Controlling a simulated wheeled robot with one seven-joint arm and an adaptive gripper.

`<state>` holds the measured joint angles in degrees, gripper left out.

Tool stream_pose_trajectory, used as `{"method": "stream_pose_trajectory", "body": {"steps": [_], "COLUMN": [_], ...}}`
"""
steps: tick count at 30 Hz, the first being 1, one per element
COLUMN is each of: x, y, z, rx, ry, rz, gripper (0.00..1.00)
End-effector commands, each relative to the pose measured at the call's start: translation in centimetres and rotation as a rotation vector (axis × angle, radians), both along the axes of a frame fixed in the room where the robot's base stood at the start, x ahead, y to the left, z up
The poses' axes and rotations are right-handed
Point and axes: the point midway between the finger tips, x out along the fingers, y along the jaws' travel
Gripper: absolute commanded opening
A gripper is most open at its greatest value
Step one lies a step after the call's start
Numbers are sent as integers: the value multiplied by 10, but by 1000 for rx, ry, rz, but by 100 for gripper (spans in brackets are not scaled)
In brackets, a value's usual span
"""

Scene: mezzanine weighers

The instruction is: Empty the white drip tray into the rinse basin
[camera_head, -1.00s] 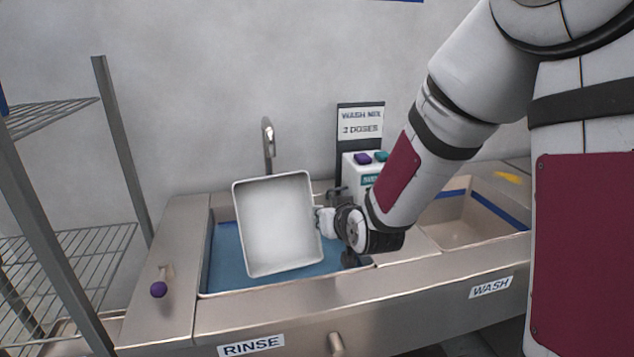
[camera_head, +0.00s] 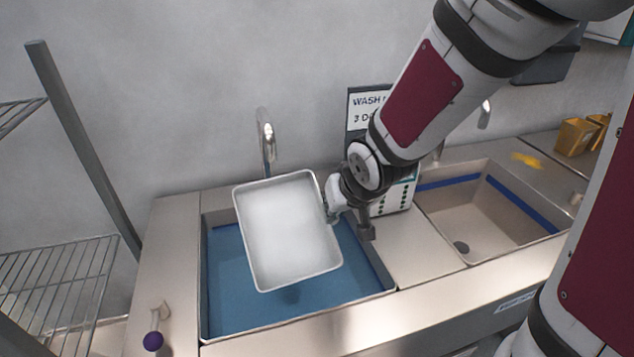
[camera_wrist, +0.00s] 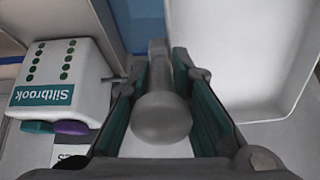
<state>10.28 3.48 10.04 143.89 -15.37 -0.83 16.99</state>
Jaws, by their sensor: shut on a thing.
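The white drip tray (camera_head: 288,232) hangs over the blue-floored rinse basin (camera_head: 225,290), tilted so that its inside faces me in the head view. Its inside looks plain white; I cannot tell whether any liquid is in it. In the wrist view the tray (camera_wrist: 245,50) fills the upper right, beside the gripper's green-lined fingers (camera_wrist: 168,90). The basin's blue floor shows around the tray.
A Siltbrook dispenser (camera_wrist: 75,75) stands close to my gripper, under a wash sign (camera_head: 368,108). A tap (camera_head: 267,140) rises behind the tray. The wash basin (camera_head: 480,220) is at right. A wire rack (camera_head: 60,290) and purple knob (camera_head: 153,341) are at left.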

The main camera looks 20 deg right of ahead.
Motion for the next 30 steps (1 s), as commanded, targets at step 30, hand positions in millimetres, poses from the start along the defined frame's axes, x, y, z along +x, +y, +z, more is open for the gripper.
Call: {"method": "stream_pose_trajectory", "body": {"steps": [30], "x": [27], "y": [0], "z": [31], "rx": [2], "ry": [502], "rz": [0], "gripper": [0]}}
